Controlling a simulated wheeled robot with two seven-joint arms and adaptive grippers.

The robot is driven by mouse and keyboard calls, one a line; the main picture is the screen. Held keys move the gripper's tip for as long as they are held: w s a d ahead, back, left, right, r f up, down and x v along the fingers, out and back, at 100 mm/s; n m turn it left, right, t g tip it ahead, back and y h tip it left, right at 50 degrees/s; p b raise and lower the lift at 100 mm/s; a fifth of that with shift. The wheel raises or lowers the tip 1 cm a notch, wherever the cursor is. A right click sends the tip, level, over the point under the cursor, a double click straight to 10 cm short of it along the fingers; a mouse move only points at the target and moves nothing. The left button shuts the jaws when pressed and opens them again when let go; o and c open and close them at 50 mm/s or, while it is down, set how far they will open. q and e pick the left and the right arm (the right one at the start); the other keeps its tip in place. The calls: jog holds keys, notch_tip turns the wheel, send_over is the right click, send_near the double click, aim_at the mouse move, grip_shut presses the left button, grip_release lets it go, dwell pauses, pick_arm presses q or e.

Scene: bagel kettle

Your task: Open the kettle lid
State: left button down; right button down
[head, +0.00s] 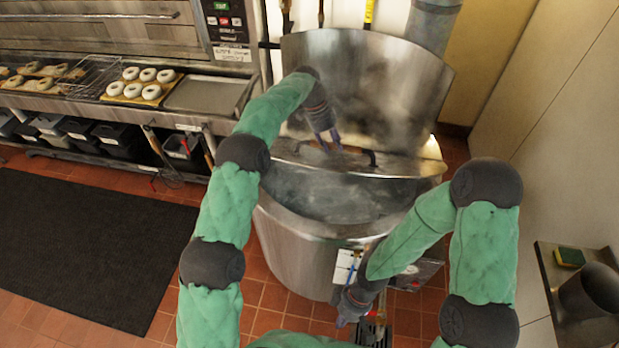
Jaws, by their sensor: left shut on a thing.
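The large steel kettle (300,248) stands in the middle of the head view, with its round front opening showing a dark, steamy inside. The kettle lid (405,164) is tilted up, with a gap between its front edge and the kettle's front rim. My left gripper (328,143) reaches over the lid from the left and is shut on the lid's dark handle (371,158), hiding part of it. My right gripper (345,318) hangs low in front of the kettle, apart from the lid. Its fingers are small and partly hidden, so their opening is unclear.
Bagels on boards (150,92) lie on the counter at left, above black bins. A wall shelf (575,325) with a sponge (570,257) is at right. A dark mat (80,250) covers open floor at left.

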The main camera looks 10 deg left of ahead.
pick_arm(q)
jog(key=shift+f, duration=0.3)
pick_arm(e)
jog(key=w+a+r+n+t+h, duration=0.2)
jog(key=w+r+n+t+h, duration=0.5)
jog(key=w+r+n, duration=0.7)
jog(key=w+a+r+n+t+y, duration=0.2)
jog(key=a+r+n+t, duration=0.3)
jog(key=a, duration=0.2)
jog(key=w+a+r+n+t+y, duration=0.2)
jog(key=a+r+n+t+y, duration=0.1)
jog(key=a+r+n+t, duration=0.3)
jog(key=w+f+g, duration=0.1)
jog(key=w, duration=1)
jog(key=shift+w+a+m, duration=0.2)
jog(key=shift+w+m, duration=0.05)
jog(key=shift+m, duration=0.15)
jog(key=shift+f, duration=0.1)
